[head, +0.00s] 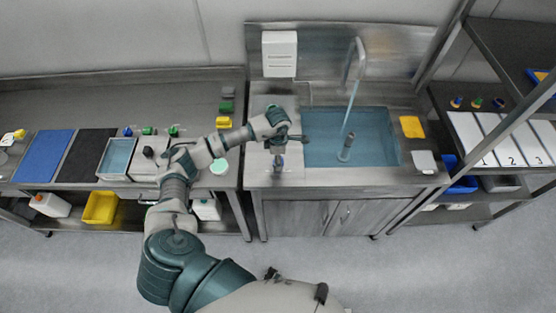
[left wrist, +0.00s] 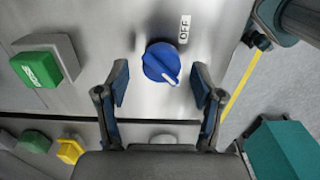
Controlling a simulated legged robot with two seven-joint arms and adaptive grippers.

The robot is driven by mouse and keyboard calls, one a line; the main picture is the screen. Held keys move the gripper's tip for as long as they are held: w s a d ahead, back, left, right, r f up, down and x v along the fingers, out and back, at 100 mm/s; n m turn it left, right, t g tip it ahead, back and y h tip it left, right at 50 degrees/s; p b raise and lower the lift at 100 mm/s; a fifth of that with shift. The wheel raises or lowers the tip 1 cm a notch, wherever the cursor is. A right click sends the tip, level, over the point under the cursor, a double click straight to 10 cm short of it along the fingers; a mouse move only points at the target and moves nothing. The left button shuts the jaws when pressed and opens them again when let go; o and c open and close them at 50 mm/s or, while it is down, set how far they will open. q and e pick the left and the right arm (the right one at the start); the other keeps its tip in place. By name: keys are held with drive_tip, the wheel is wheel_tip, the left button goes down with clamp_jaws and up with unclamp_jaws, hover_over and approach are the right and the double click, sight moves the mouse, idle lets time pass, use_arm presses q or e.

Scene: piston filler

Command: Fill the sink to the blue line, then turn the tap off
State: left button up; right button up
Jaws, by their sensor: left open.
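The sink (head: 375,151) holds bluish water in the head view. A stream runs from the tap (head: 359,52) into it. I cannot make out the blue line. My left gripper (head: 281,149) is over the counter left of the basin. In the left wrist view, the open left gripper (left wrist: 161,87) has a blue knob (left wrist: 160,62) between and slightly beyond its fingertips, with gaps on both sides. The knob's white pointer is turned toward the lower right, away from the OFF label (left wrist: 185,29). In the head view the gripper hides the knob. My right gripper is not in view.
A grey upright cylinder (head: 346,147) stands in the basin. A yellow sponge-like block (head: 412,127) lies right of it. A green block (left wrist: 44,62) sits left of the knob in the wrist view. A shelf rack (head: 497,84) stands at the right.

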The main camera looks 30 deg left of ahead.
use_arm(q)
drive_tip(key=shift+f, duration=0.9)
drive_tip(key=c, duration=1.1)
drive_tip(key=shift+c, duration=0.2)
